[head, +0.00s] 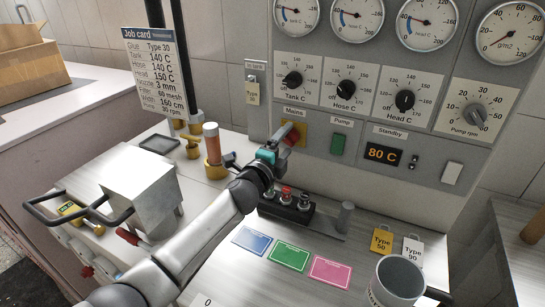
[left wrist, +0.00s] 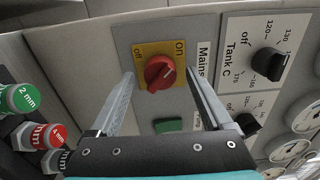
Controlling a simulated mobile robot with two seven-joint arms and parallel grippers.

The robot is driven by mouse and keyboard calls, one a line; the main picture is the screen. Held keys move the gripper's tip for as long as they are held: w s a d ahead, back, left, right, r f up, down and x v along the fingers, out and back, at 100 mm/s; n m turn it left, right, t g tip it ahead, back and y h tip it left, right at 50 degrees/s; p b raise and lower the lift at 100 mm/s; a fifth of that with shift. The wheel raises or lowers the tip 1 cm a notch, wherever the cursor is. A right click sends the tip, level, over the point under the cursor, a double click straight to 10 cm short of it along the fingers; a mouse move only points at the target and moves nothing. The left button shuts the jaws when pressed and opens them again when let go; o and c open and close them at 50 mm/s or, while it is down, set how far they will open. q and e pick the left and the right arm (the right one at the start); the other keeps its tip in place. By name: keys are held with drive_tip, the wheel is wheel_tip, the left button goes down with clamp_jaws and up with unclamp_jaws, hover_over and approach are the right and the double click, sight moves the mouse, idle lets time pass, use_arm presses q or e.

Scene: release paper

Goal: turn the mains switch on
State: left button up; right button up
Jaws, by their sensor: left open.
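The mains switch is a red rotary knob (left wrist: 159,72) on a yellow plate (left wrist: 150,50) marked "off" and "on", beside the label "Mains". In the head view the red knob (head: 293,137) is partly hidden by my left gripper (head: 285,141). In the left wrist view my left gripper (left wrist: 160,77) is open, one finger on each side of the knob, with gaps visible between fingers and knob. I cannot tell for sure which mark the knob points to. My right gripper is not in view.
A green Pump switch (head: 338,144) and black dials, such as Tank C (head: 292,79), are on the same panel. Below stand several capped nozzles (head: 286,199) in a black holder. A mug (head: 397,281) stands at the front. Coloured cards (head: 289,256) lie flat on the bench.

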use_arm(q)
drive_tip(key=p+v, duration=0.1)
drive_tip(key=v, duration=1.3)
drive_tip(key=shift+s+p, duration=0.35)
drive_tip(key=shift+s, duration=0.05)
drive_tip(key=shift+s+a, duration=0.1)
drive_tip(key=shift+a, duration=0.05)
